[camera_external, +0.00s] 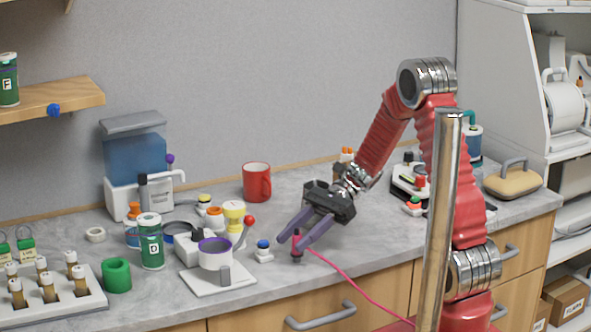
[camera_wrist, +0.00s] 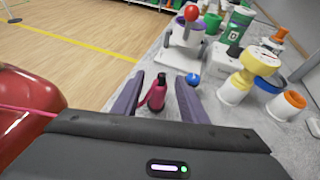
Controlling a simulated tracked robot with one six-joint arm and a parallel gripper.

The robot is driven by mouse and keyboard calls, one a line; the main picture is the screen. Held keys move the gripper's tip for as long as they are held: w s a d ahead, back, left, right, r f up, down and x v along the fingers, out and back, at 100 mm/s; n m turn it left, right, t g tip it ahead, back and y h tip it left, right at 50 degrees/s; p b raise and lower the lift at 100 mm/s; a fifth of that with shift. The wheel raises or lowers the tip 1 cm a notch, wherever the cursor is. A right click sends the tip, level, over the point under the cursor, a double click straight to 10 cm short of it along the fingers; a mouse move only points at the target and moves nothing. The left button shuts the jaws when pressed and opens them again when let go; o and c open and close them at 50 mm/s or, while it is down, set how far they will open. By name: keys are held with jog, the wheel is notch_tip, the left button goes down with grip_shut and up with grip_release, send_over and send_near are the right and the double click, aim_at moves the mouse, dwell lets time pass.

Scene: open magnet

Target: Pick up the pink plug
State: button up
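The pink plug (camera_external: 297,246) stands on the grey counter near its front edge, with a pink cord running from it toward the lower right. In the wrist view the plug (camera_wrist: 157,95) is a pinkish-red upright body with a dark top. My gripper (camera_external: 290,242) is open, its two purple fingers reaching down to the left at the plug. In the wrist view the plug lies between the fingers of my gripper (camera_wrist: 160,97), closer to the left finger, with a gap to the right one. Whether the left finger touches it I cannot tell.
A small blue-topped piece (camera_external: 263,250) stands just left of the plug. A white device with a purple-rimmed cup (camera_external: 215,255) and a red-ball lever (camera_external: 249,221) is further left. A red mug (camera_external: 257,182) stands behind. The counter's front edge is close.

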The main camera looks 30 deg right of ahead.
aim_at(294, 241)
jog(key=shift+x, duration=1.95)
jog(key=shift+c, duration=0.4)
grip_shut()
